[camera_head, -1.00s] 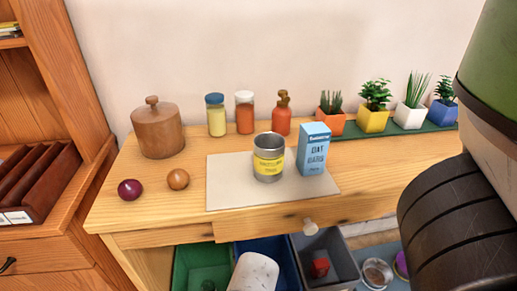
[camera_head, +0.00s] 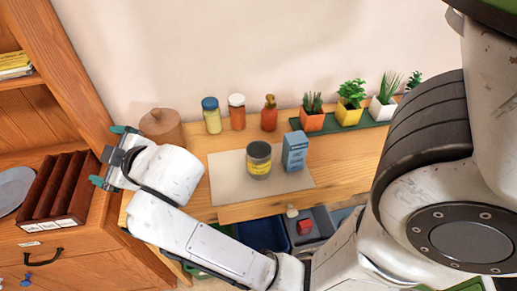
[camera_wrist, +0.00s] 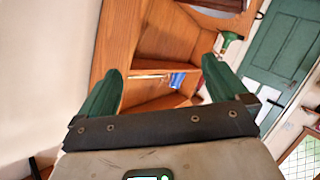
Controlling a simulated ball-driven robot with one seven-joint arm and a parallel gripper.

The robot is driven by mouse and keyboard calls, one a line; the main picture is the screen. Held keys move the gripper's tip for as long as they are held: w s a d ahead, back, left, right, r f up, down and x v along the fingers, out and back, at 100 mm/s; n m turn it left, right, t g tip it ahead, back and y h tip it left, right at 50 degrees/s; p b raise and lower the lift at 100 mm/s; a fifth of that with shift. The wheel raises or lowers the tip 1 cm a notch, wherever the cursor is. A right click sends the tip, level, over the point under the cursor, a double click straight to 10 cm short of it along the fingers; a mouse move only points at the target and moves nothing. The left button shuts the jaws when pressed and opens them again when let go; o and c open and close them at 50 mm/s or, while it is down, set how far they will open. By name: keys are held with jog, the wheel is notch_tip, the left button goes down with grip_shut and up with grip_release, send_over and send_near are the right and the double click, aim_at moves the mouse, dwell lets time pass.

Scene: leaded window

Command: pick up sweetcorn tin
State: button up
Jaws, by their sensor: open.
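The sweetcorn tin (camera_head: 259,160), grey metal with a yellow label, stands upright on a pale mat (camera_head: 225,183) on the wooden table. A blue-grey carton (camera_head: 294,152) stands close to its right. The wrist view faces a wooden shelf unit and does not show the tin.
Jars (camera_head: 212,115) and an orange bottle (camera_head: 269,113) stand behind the mat. Potted plants (camera_head: 351,103) line the back right on a green strip. A lidded wooden pot (camera_head: 162,127) is near my gripper. A brown divided rack (camera_head: 58,188) sits on the left cabinet. Bins (camera_head: 262,235) are below.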

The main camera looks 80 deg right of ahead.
notch_tip(320, 180, up, 24)
jog(key=w+d+r+n+t+h, duration=0.1)
jog(key=w+d+n+t+h, duration=0.15)
jog(key=n+t, duration=0.5)
jog(key=s+a+r+n+t+y, duration=0.2)
jog(key=a+r+n+y, duration=0.25)
jog(key=n+y, duration=0.4)
jog(key=s+a+r+n+t+y, duration=0.1)
jog(key=a+r+n+t+y, duration=0.35)
jog(key=n, duration=0.75)
jog(key=n+g+h, duration=0.6)
jog(key=n+g, duration=1.7)
jog(key=g, duration=0.4)
send_near(260, 145)
notch_tip(260, 145, down, 3)
jog(key=a, duration=0.3)
jog(key=shift+g, duration=0.4)
jog(key=f, duration=0.2)
jog(key=f+p, duration=0.1)
jog(key=f, duration=0.1)
jog(key=shift+w+d+f, duration=0.1)
jog(key=shift+d+f, duration=0.1)
jog(key=shift+f, duration=0.1)
jog(key=shift+w+a+f+p, duration=0.1)
jog(key=shift+f+p, duration=0.9)
jog(key=shift+f, duration=1.95)
